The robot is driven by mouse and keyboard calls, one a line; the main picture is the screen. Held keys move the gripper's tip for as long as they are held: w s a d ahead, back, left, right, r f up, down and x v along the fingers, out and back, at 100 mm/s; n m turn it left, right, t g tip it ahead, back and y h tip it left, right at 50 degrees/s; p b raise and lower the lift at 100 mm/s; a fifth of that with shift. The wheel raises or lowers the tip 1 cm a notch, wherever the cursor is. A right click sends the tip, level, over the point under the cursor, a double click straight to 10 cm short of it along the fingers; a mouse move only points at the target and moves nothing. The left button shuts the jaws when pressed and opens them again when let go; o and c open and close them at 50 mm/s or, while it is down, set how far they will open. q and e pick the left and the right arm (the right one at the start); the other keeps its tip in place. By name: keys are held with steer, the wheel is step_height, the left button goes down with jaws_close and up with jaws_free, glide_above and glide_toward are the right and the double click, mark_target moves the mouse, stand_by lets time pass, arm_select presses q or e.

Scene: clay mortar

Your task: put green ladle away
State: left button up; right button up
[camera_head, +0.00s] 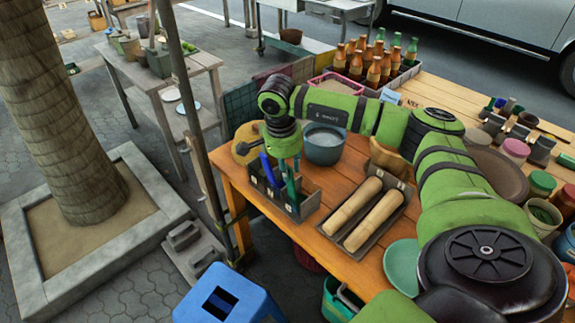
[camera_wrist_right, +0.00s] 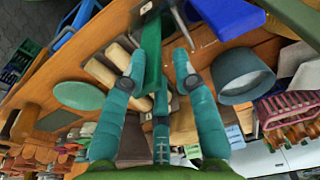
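My right gripper (camera_head: 283,165) points down over a dark divided caddy (camera_head: 312,203) at the table's left end. In the right wrist view its teal fingers (camera_wrist_right: 159,62) are spread. A long green piece, apparently the green ladle's handle (camera_wrist_right: 151,58), lies between them, close to the left finger, with a gap to the right finger. I see no firm grip on it. The ladle's bowl cannot be made out. A blue utensil (camera_head: 268,170) stands in the caddy beside the gripper. My left gripper is not in view.
A tray with two rolling pins (camera_head: 364,215) lies right of the caddy. A blue-grey pot (camera_head: 323,146) stands behind, with bottles (camera_head: 375,65) farther back. A teal plate (camera_head: 402,266) is near the front edge. A blue stool (camera_head: 225,297) and a pole (camera_head: 190,100) stand left of the table.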

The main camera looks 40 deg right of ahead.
steer(key=shift+s+a+r, duration=0.1)
steer(key=shift+a+r, duration=0.1)
steer(key=shift+r, duration=1.15)
steer(key=shift+w+a+r, duration=0.1)
steer(key=shift+a+r, duration=0.05)
steer(key=shift+r, duration=1.15)
steer(key=shift+s+a+r, duration=0.1)
steer(key=shift+a+r, duration=0.1)
steer(key=shift+r, duration=1.15)
